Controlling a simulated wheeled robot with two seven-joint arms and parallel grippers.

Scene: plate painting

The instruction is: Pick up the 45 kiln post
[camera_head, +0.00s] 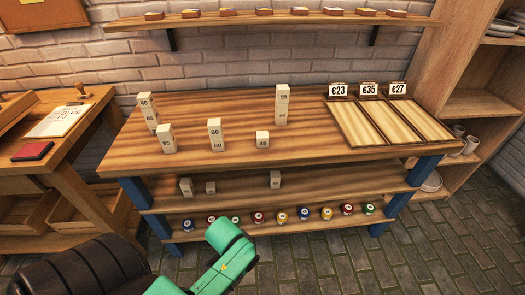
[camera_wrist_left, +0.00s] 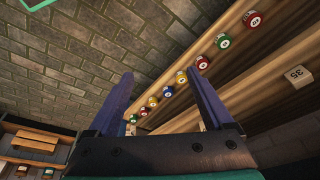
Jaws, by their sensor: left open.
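The 45 kiln post (camera_head: 262,139) is a short, pale block standing alone on the wooden table, right of the stack of the 50 and 60 posts (camera_head: 214,135). Its number faces me. My left arm reaches in low in front of the table in the head view, with its fingers not visible there. In the left wrist view my left gripper (camera_wrist_left: 163,69) is open, with two dark blue fingers wide apart and nothing between them. It is apart from the 45 post, which I cannot make out in that view. My right gripper is not in view.
More posts stand at the left (camera_head: 147,110), near the front left (camera_head: 166,139) and in a tall stack (camera_head: 282,104). Priced trays (camera_head: 388,122) lie at the right. A lower shelf holds several posts, including a 35 post (camera_wrist_left: 297,75), above a row of colored jars (camera_head: 258,217).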

